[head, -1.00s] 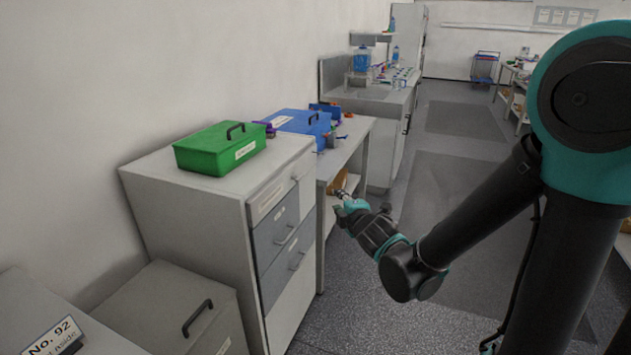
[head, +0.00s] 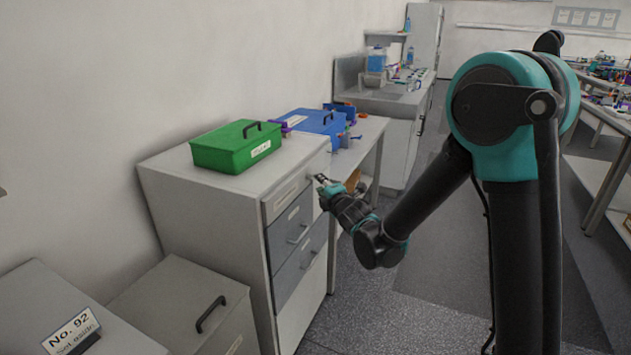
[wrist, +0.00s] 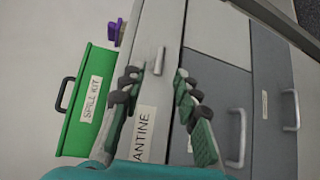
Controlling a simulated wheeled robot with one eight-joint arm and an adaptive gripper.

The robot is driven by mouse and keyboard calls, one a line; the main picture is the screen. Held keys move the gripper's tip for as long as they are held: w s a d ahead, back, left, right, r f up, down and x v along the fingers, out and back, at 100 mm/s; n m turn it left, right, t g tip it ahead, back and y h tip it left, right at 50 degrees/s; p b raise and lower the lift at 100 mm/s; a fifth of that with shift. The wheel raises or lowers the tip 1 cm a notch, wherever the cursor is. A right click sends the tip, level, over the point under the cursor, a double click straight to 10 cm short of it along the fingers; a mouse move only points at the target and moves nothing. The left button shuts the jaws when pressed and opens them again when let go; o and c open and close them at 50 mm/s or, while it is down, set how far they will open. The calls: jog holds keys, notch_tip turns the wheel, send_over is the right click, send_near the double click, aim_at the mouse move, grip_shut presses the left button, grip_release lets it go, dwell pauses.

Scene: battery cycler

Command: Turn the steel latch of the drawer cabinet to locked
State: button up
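The grey drawer cabinet (head: 205,215) stands left of my arm in the head view. Its steel latch (wrist: 158,61) is a small pale bar on the top front panel in the wrist view. The bar lies in line with the label reading "ANTINE" (wrist: 146,134), lengthwise along the panel. My gripper (wrist: 161,76) is open, with one finger on each side of the latch's line. The latch appears just beyond the fingertips; I cannot tell whether they touch it. In the head view my gripper (head: 321,180) is at the upper front of the cabinet and hides the latch's surroundings.
A green spill kit box (head: 225,155) and a blue box (head: 312,123) stand nearby, the green one on the cabinet top. Drawer handles (wrist: 239,139) project from the front. A grey bin (head: 165,308) stands at the cabinet's near side. Floor to the right is open.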

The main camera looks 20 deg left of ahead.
aim_at(311, 177)
jog(key=shift+x, duration=2.6)
jog(key=shift+c, duration=0.6)
grip_shut()
